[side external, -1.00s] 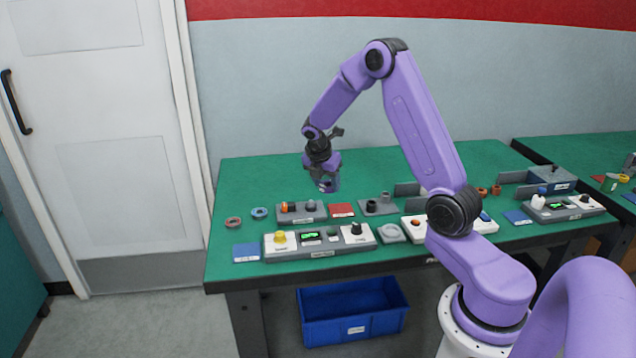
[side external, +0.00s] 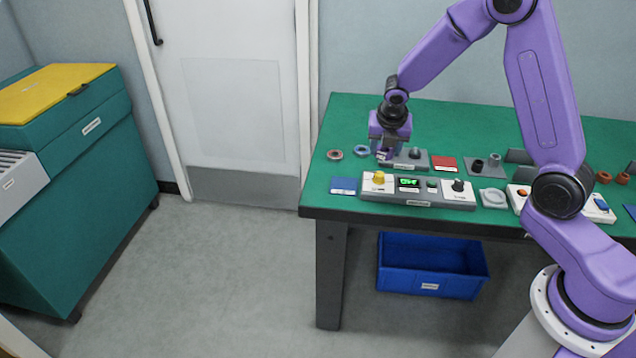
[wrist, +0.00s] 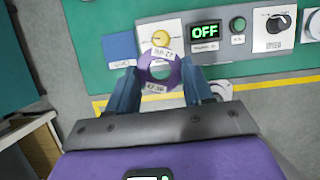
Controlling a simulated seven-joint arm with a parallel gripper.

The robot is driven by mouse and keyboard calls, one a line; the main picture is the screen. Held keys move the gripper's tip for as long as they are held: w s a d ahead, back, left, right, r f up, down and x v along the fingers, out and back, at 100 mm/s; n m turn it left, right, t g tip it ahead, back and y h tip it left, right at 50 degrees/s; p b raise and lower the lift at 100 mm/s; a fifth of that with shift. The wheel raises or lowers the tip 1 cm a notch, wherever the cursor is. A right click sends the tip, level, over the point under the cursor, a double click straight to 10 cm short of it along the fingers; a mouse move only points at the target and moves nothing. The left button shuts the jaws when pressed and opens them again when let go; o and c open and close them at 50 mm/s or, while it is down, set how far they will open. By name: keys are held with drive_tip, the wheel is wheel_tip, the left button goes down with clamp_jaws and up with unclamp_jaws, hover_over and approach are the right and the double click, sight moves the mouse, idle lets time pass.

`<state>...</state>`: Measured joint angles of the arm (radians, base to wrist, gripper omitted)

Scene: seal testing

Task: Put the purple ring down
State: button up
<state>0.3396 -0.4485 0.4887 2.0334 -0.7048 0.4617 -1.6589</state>
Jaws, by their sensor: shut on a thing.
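In the wrist view, the purple ring (wrist: 177,72) is held between the two blue-grey fingers of my gripper (wrist: 160,78). It has white labels with print on it, and its central hole faces the camera. In the side view, my gripper (side external: 386,154) points down over the back left part of the green table, at the left end of a grey holder (side external: 408,160). The ring is too small to make out clearly there. I cannot tell whether it touches anything below.
A test unit (side external: 420,189) with a yellow knob and an OFF display stands in front. Left are a brown ring (side external: 334,155), a blue ring (side external: 361,151) and a blue pad (side external: 344,186). A red pad (side external: 444,163) lies right of the holder. Bare table shows behind.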

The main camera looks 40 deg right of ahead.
drive_tip(key=w+a+f+n+t+y, duration=0.1)
drive_tip(key=a+n, duration=0.3)
drive_tip(key=a, duration=0.5)
hover_over(316, 183)
drive_tip(key=s, duration=0.2)
drive_tip(key=f, duration=0.9)
drive_tip(key=shift+w+a+f, duration=0.1)
drive_tip(key=shift+w+a, duration=0.1)
drive_tip(key=shift+w+f, duration=0.3)
drive_tip(key=shift+f, duration=1.65)
drive_tip(key=shift+f, duration=0.15)
drive_tip(key=o, duration=1)
